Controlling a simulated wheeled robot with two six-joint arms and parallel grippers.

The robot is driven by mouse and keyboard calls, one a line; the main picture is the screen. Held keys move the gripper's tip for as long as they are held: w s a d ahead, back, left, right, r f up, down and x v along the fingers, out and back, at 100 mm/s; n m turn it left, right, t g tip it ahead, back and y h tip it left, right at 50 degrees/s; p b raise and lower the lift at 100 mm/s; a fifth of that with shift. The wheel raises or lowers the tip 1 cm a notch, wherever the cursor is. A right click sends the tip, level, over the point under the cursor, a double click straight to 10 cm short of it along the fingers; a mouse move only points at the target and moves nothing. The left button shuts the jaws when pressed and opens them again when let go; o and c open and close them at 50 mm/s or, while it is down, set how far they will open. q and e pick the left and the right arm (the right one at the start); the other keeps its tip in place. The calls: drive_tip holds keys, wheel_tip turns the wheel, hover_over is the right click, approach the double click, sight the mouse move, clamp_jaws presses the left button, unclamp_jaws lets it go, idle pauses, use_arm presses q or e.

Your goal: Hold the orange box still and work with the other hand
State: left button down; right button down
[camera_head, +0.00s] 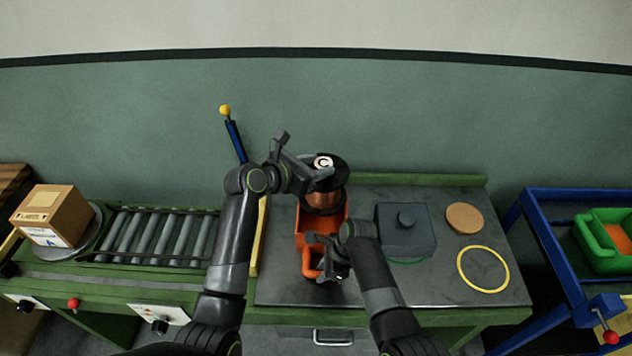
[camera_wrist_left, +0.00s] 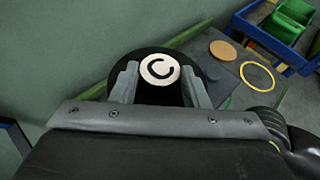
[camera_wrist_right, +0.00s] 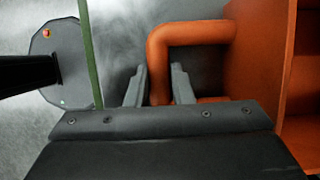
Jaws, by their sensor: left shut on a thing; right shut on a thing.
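An orange box (camera_head: 306,228) stands on the grey bench top, with its handle (camera_head: 309,263) at the near end. My right gripper (camera_head: 322,255) is shut on this handle; the right wrist view shows the orange handle (camera_wrist_right: 163,70) between the fingers, with the box wall (camera_wrist_right: 255,60) at right. My left gripper (camera_head: 318,176) is shut on a spool with copper-coloured winding (camera_head: 322,200) and a black top flange. The flange's white "C" label (camera_wrist_left: 160,70) faces up between the fingers. The spool is at the box's far end; I cannot tell whether it touches the box.
Right of the box are a dark grey knobbed block (camera_head: 405,238), a tan disc (camera_head: 464,218) and a yellow ring (camera_head: 483,270). A roller conveyor (camera_head: 160,238) and carton (camera_head: 50,213) are at left. A blue cart (camera_head: 545,235) with a green bin (camera_head: 597,250) stands at right.

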use_arm(q)
drive_tip(key=shift+r, duration=1.3)
use_arm(e)
drive_tip(key=c, duration=1.2)
unclamp_jaws()
drive_tip(key=v, duration=1.2)
